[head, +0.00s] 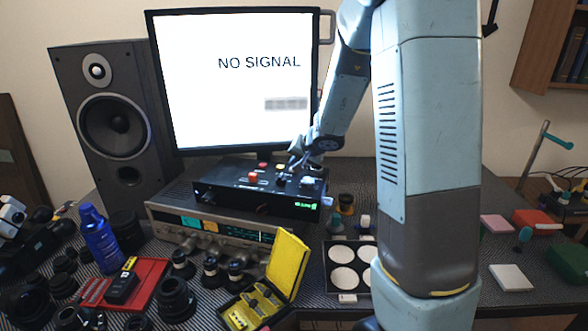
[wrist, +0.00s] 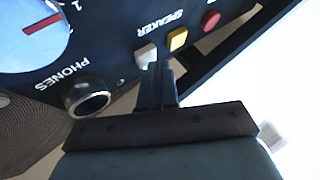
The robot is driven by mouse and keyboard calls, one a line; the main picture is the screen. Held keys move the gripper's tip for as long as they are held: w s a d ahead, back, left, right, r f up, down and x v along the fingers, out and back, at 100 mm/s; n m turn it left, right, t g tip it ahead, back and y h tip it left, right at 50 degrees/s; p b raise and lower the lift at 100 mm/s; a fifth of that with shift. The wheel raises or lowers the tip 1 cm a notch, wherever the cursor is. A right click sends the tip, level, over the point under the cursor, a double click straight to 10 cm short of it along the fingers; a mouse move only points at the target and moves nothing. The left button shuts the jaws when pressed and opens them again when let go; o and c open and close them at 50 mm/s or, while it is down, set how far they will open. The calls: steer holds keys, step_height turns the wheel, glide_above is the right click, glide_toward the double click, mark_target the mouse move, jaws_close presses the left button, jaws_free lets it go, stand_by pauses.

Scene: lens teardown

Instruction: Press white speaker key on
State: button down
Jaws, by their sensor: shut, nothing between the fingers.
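The white key (wrist: 145,55) is a small pale square button on a dark panel in the wrist view, by the upside-down SPEAKER lettering. A yellow key (wrist: 178,40) and a red key (wrist: 210,20) sit beside it in a row. My gripper (wrist: 157,70) is shut and empty, its narrow fingertips right at the white key's lower edge. I cannot tell whether they touch it or whether the key is pressed in. In the head view my gripper (head: 294,172) is over the top of the black control box (head: 235,197); the white key cannot be made out there.
A PHONES socket (wrist: 90,97) and a blue dial (wrist: 30,32) are on the same panel. The black box stands on a silver receiver (head: 165,213), before a monitor (head: 235,120) reading NO SIGNAL. A yellow case (head: 287,262) stands open in front.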

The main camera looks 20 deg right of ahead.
steer(key=shift+r, duration=0.25)
steer(key=shift+r, duration=3)
